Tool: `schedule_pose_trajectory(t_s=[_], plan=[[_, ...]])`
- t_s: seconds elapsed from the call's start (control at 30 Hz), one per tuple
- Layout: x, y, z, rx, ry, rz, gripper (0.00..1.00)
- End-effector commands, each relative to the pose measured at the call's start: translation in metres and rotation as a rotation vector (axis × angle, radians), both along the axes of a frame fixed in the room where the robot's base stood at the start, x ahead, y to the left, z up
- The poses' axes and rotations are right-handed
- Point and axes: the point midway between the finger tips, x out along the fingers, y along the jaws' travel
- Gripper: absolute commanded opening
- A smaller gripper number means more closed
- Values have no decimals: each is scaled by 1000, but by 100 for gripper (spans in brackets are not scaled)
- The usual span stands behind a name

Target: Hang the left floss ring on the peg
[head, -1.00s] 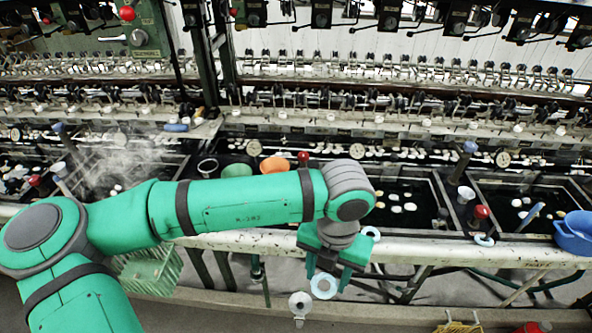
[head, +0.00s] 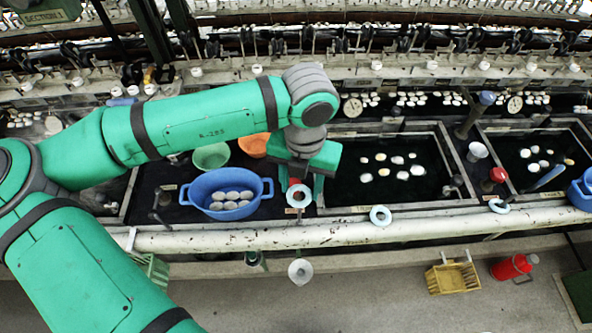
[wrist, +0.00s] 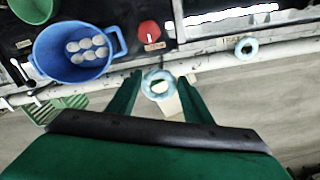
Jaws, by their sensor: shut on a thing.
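My gripper (head: 301,184) is shut on a pale blue floss ring (head: 300,189) and holds it near the front rail, just in front of a red knob. In the wrist view the same ring (wrist: 148,80) shows between the two green fingertips (wrist: 160,88), with its hole visible. A second ring (head: 372,216) is at the front rail to the right; it also shows in the wrist view (wrist: 239,47). A third ring (head: 493,206) is farther right. I cannot pick out the peg with certainty.
A blue two-handled basin (head: 228,212) with white cocoons stands left of my gripper, with green (head: 211,157) and orange (head: 254,146) bowls behind. A pale funnel-shaped thing (head: 300,271) is below the rail. A yellow crate (head: 452,278) and red cylinder (head: 511,267) are on the floor.

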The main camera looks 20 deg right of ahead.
Motion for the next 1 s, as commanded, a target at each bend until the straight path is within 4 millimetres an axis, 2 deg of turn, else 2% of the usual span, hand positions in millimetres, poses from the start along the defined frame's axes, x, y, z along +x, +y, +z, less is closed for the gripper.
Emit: schedule_pose_trajectory(t_s=[0.5,0.7,1.0], plan=[[-1,-1,-39,1,1,-2,35],[-1,-1,-46,-1,1,-2,35],[0,0,-47,0,0,0,35]])
